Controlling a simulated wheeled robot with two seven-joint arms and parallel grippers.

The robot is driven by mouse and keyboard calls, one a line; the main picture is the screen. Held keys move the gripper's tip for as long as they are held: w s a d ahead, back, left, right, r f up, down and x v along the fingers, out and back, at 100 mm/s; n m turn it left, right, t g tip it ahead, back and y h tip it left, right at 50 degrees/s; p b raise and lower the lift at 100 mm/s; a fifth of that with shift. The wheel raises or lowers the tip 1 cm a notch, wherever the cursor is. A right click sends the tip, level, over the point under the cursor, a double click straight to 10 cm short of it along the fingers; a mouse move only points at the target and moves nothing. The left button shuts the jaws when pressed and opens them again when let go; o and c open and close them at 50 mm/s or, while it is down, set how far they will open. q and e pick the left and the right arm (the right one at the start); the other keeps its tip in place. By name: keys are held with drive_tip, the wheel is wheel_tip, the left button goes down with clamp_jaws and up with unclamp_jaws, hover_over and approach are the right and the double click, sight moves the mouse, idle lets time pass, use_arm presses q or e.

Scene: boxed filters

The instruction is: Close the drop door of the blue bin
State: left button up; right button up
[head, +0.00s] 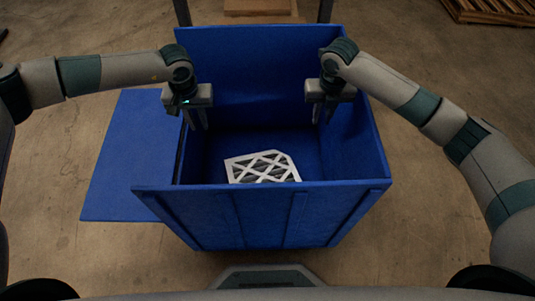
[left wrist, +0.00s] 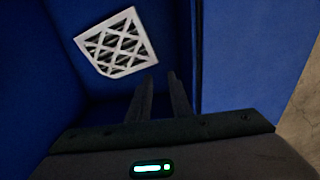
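The blue bin (head: 262,215) stands open-topped in the middle of the head view. Its drop door (head: 122,150) hangs open on the left, sticking outward from the bin's left side. My left gripper (head: 197,127) is over the bin, just inside the open left side. Its fingers point down and stand slightly apart, with nothing between them; they also show in the left wrist view (left wrist: 160,78). My right gripper (head: 323,120) is over the bin's right part, pointing down, with a small gap between its fingers and nothing held.
A white-framed filter (head: 262,168) lies inside the bin, low down; it also shows in the left wrist view (left wrist: 117,42). A pallet (head: 495,10) lies at the far right. The concrete floor (head: 60,130) around the door is clear.

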use_arm(q)
drive_tip(key=shift+c, duration=0.4)
clamp_jaws()
